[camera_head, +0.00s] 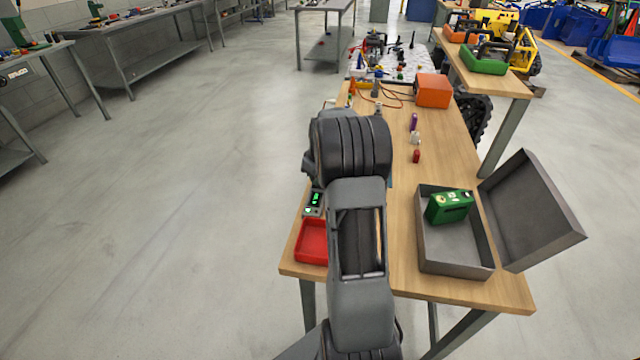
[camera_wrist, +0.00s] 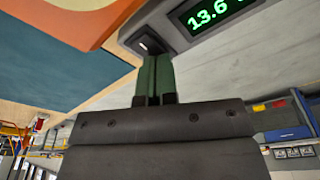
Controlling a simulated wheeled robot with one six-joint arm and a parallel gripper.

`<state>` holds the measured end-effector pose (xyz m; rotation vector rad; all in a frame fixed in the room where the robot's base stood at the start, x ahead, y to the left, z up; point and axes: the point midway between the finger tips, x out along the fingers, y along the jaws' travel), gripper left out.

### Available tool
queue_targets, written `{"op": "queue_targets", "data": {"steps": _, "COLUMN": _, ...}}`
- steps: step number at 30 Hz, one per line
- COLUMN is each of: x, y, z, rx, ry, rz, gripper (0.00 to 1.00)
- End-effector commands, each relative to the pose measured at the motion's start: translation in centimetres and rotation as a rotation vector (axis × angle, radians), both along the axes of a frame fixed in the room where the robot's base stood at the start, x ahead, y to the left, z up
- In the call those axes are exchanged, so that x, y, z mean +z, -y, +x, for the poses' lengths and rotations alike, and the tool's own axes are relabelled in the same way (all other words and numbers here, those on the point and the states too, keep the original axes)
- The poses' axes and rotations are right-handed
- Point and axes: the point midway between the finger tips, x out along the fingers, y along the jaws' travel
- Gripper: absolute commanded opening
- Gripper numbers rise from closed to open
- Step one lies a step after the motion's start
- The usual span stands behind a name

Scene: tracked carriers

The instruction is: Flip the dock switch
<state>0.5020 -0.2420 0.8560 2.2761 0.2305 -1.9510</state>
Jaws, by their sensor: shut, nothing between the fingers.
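The dock is a grey block with a lit green display (camera_head: 315,200), on the left edge of the wooden table in the head view. In the wrist view its grey body (camera_wrist: 178,38) is at the top, with a display reading about 13.6 (camera_wrist: 212,12). In the head view my arm hides the gripper.
A red tray (camera_head: 311,242) sits close in front of the dock. Right of my arm is an open grey case (camera_head: 455,262) holding a green pack (camera_head: 450,207). Farther back are small coloured items, an orange box (camera_head: 433,90) and cables. The floor left of the table is clear.

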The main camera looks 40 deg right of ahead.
Motion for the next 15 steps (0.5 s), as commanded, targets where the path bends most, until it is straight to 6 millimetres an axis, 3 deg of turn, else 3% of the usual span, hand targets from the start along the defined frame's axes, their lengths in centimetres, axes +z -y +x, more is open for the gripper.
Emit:
{"op": "queue_targets", "data": {"steps": 5, "x": 0.4, "y": -0.1, "z": -0.1, "rx": 0.001, "ry": -0.005, "rz": 0.003, "gripper": 0.00}}
{"op": "queue_targets", "data": {"steps": 15, "x": 3.3, "y": 0.0, "z": -0.1, "rx": 0.000, "ry": -0.002, "rz": 0.001, "gripper": 0.00}}
